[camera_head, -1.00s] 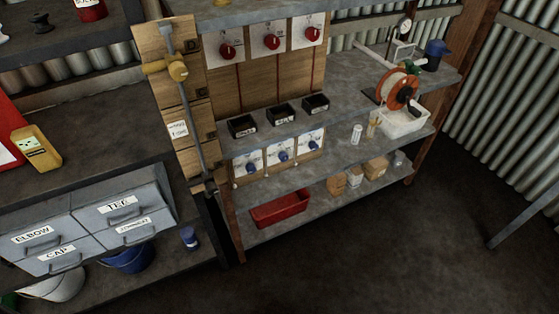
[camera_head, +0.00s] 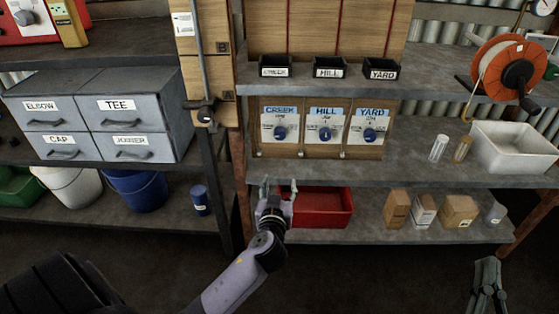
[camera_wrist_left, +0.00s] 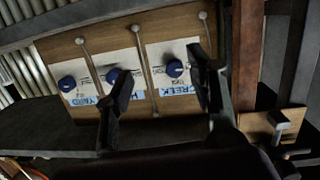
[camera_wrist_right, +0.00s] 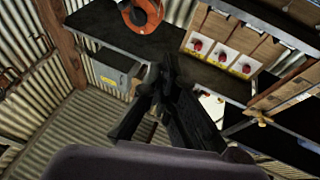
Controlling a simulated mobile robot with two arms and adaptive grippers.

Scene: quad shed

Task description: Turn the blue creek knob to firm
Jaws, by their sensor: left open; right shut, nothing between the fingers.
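The blue creek knob (camera_head: 280,133) is on the leftmost card of a wooden panel with three blue knobs, under the label CREEK. In the left wrist view the creek knob (camera_wrist_left: 175,68) sits between the fingers' outlines, beyond the tips. My left gripper (camera_head: 279,188) is open and empty, below and in front of the creek card, apart from the knob. My right gripper (camera_head: 487,291) is shut and empty at the lower right of the head view, far from the panel. It also shows in the right wrist view (camera_wrist_right: 160,82). The small dial print is too blurred to read.
The HILL knob (camera_head: 325,134) and YARD knob (camera_head: 370,135) sit beside it. Small black bins (camera_head: 330,67) stand on the shelf above. A red tray (camera_head: 322,208) is on the lower shelf just behind my left gripper. A wooden post (camera_head: 238,160) stands left of the panel.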

